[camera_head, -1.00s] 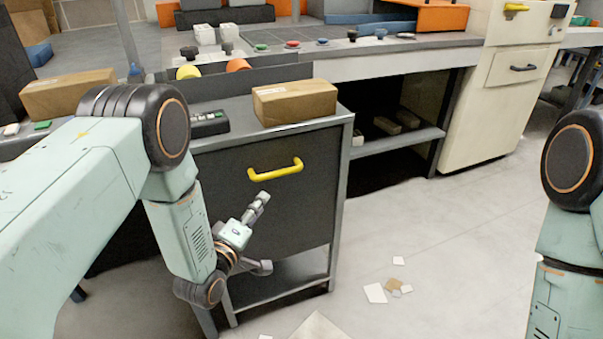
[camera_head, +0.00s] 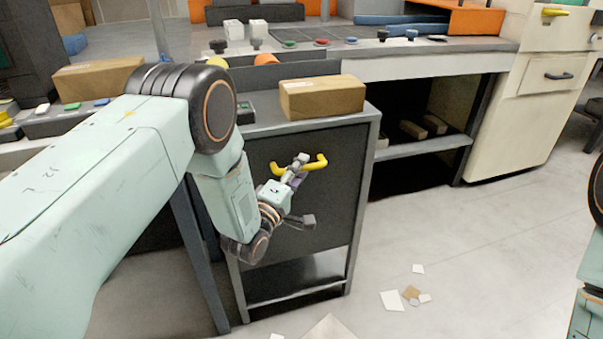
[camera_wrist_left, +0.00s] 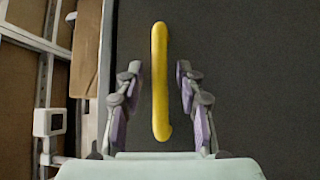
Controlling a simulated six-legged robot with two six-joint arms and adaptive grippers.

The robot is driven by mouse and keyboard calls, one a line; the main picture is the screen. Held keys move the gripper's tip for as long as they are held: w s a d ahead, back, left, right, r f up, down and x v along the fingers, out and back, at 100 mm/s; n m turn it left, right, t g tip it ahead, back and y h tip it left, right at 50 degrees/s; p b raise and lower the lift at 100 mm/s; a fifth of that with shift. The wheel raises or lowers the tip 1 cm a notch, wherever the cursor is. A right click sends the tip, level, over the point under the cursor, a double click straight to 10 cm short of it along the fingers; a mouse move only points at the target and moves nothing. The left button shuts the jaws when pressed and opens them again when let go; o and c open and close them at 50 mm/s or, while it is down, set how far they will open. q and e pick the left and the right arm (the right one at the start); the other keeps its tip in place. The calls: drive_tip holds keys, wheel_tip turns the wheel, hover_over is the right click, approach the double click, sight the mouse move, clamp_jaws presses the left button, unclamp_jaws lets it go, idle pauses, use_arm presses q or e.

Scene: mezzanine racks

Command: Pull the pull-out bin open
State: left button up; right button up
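The pull-out bin is a dark grey front (camera_head: 335,205) in a metal-framed cabinet, and it looks closed. Its yellow bar handle (camera_head: 318,162) is fixed near the top of the front. My left gripper (camera_head: 303,190) is at the handle, open, and partly covers its left part in the head view. In the left wrist view the yellow handle (camera_wrist_left: 160,85) runs lengthwise between the two open fingers (camera_wrist_left: 158,92), with a gap on each side. The bin front (camera_wrist_left: 255,80) lies behind it. My right gripper is out of view; only part of that arm shows at the right edge.
A cardboard box (camera_head: 322,97) sits on top of the cabinet. Another box (camera_head: 97,77) stands further left. A workbench (camera_head: 430,62) and cream cabinet (camera_head: 530,105) stand to the right. Paper scraps (camera_head: 391,300) lie on the open floor in front.

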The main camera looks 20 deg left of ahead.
use_arm(q)
drive_tip(key=shift+w+d, duration=0.2)
drive_tip(key=shift+w, duration=0.3)
drive_tip(key=shift+c, duration=0.2)
drive_tip(key=shift+s+r, duration=0.1)
drive_tip(key=shift+c, duration=0.8)
clamp_jaws()
